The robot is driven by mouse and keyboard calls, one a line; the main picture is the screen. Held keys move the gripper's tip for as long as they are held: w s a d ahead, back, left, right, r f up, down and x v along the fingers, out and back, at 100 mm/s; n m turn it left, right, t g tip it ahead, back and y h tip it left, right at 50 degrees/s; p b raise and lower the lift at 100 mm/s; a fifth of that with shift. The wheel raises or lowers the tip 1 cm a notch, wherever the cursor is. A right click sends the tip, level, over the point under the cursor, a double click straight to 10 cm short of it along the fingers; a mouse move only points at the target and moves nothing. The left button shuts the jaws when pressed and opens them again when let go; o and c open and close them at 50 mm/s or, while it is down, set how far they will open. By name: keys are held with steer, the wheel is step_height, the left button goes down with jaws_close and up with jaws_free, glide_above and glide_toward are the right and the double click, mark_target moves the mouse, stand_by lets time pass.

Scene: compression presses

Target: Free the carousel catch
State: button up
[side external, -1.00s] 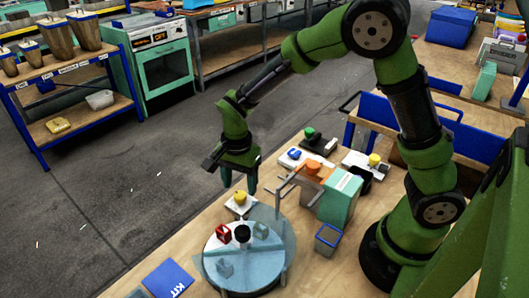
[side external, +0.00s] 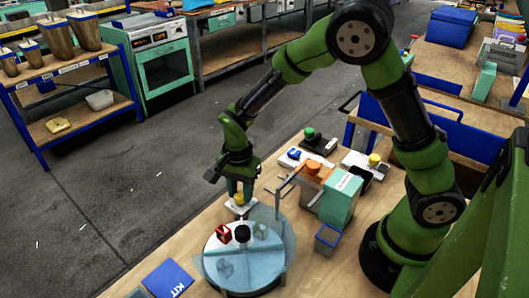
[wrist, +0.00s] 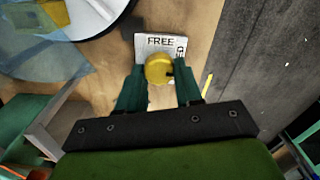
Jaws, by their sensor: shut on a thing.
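The carousel catch is a yellow knob (side external: 239,198) on a white plate (side external: 234,209) at the table's far edge, beside the carousel. In the wrist view the knob (wrist: 158,67) sits between my fingers, and the plate (wrist: 148,42) reads "FREE" along one side and letters ending in "ED" along another. My gripper (side external: 240,193) points down and is shut on the knob; it also shows in the wrist view (wrist: 160,82). The carousel (side external: 213,260) is a round white disc with a black hub (side external: 242,234), a red block (side external: 223,234) and grey blocks, partly under a clear bluish cover.
A teal press (side external: 341,196) with an orange knob and bar handles stands right of the carousel. Small bases with blue, green and yellow knobs stand behind it. A blue-rimmed bin (side external: 327,240) stands at the right. A blue KIT mat (side external: 168,279) lies at the front left.

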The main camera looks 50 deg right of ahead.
steer(key=n, duration=0.4)
steer(key=shift+n, duration=0.4)
steer(key=n, duration=0.4)
steer(key=shift+w+a+n, duration=0.1)
steer(key=shift+n, duration=0.2)
steer(key=n, duration=0.4)
steer(key=shift+a, duration=0.1)
steer(key=shift+n, duration=2.2)
steer(key=o, duration=1)
steer(key=shift+o, duration=0.2)
steer(key=shift+r, duration=0.1)
